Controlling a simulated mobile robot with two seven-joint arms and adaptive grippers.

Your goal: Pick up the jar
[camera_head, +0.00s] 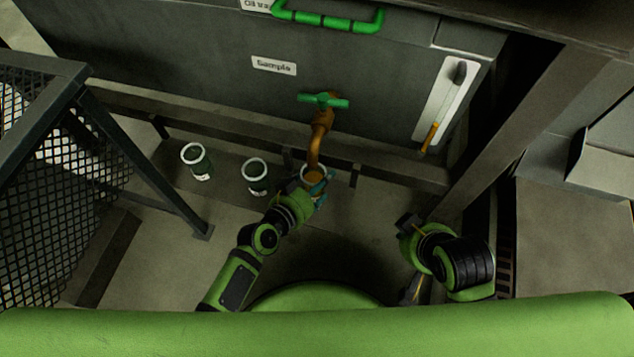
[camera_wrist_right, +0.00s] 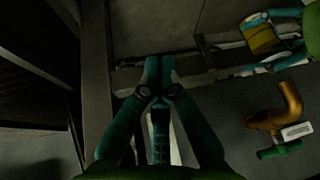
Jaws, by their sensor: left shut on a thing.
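A jar (camera_head: 314,173) with a pale rim and orange-brown contents stands under the spout of the tap at the base of the grey tank. My left gripper (camera_head: 317,188) is shut on this jar, coming from the near side. The jar (camera_wrist_right: 262,36) also shows at the upper right of the right wrist view, with the left gripper's fingers (camera_wrist_right: 276,65) beside it.
The orange tap (camera_head: 320,135) with a green handle (camera_head: 323,100) hangs close above the held jar. A mesh-sided frame (camera_head: 65,150) stands at the left. A grey beam (camera_head: 520,135) slants down at the right. Floor around the two other jars is clear.

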